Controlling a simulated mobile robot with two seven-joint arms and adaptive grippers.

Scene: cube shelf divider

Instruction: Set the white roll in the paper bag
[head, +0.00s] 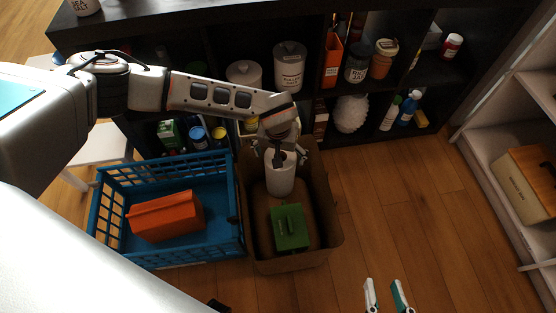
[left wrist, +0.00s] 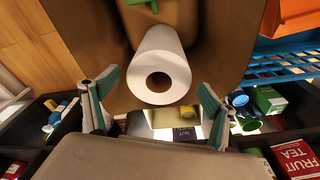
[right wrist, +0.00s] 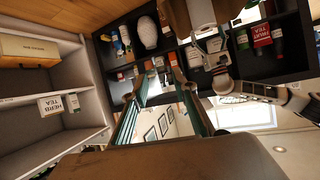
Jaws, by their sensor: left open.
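The white roll (head: 281,183) stands roughly upright within the brown paper bag (head: 333,222), towards its far end. In the left wrist view the end of the white roll (left wrist: 172,60) and its dark core hole face the camera, with the brown bag around it. My left gripper (head: 277,155) is over the roll's top end. In the left wrist view its fingers (left wrist: 159,86) are spread apart on either side of the roll's near end, with gaps visible. My right gripper (head: 386,296) is open and empty, away from the bag; it also shows open in the right wrist view (right wrist: 160,90).
A green item (head: 290,228) lies in the bag beside the roll. A blue crate (head: 240,240) with an orange box (head: 166,215) stands left of the bag. A dark shelf (head: 225,40) with jars is behind, a pale shelf (head: 490,150) at right. The floor between is clear.

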